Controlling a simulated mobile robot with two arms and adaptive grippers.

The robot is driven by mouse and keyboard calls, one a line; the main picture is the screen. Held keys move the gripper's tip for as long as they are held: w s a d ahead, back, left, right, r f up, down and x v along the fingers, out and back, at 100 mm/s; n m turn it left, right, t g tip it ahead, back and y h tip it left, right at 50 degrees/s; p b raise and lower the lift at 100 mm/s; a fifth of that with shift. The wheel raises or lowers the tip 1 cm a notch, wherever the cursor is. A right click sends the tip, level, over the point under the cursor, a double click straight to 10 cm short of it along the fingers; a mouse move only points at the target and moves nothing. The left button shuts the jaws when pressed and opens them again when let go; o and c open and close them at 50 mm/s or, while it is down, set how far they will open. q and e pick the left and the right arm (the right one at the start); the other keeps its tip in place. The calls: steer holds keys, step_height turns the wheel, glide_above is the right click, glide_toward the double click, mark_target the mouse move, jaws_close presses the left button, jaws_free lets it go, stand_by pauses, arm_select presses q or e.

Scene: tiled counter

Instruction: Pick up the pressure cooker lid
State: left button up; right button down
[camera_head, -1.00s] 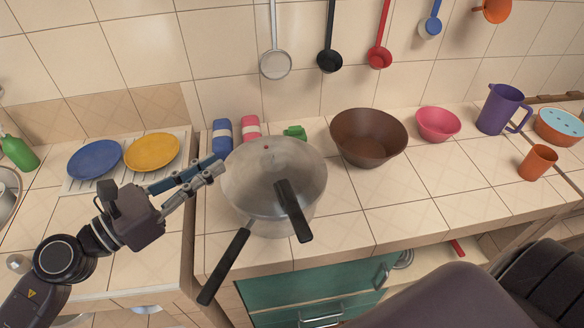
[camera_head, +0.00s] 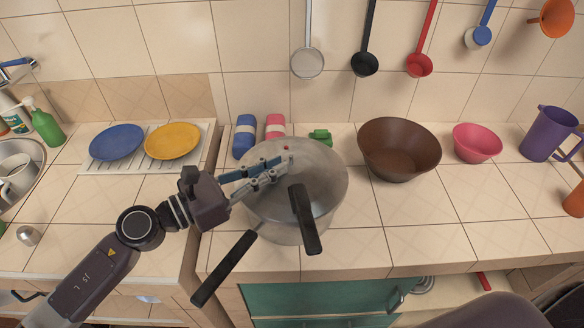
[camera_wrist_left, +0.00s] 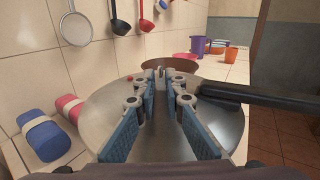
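The pressure cooker (camera_head: 285,232) stands on the tiled counter near its front edge, with a long black handle toward the lower left. Its grey metal lid (camera_head: 325,178) sits on top and has its own black handle (camera_head: 305,222). My left gripper (camera_head: 282,165) is over the left part of the lid, its blue-padded fingers pointing right. In the left wrist view, the fingers (camera_wrist_left: 163,100) are apart with lid surface (camera_wrist_left: 222,122) showing between and beyond them, and the lid's black handle (camera_wrist_left: 255,95) lies to the right. I cannot tell whether they touch the lid. My right gripper is not in view.
Blue (camera_head: 244,137) and pink (camera_head: 275,126) rolls and a green object (camera_head: 320,136) stand behind the cooker. A brown bowl (camera_head: 425,150) is to its right. Plates (camera_head: 172,141) lie on a rack at left. Ladles (camera_head: 365,64) hang on the wall above.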

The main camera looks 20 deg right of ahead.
arm_select(q)
steer(key=shift+x, duration=1.1)
steer(key=shift+d, duration=0.1)
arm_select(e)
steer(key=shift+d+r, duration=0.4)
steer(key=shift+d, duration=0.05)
arm_select(q)
jaws_close()
steer(key=shift+r, duration=0.15)
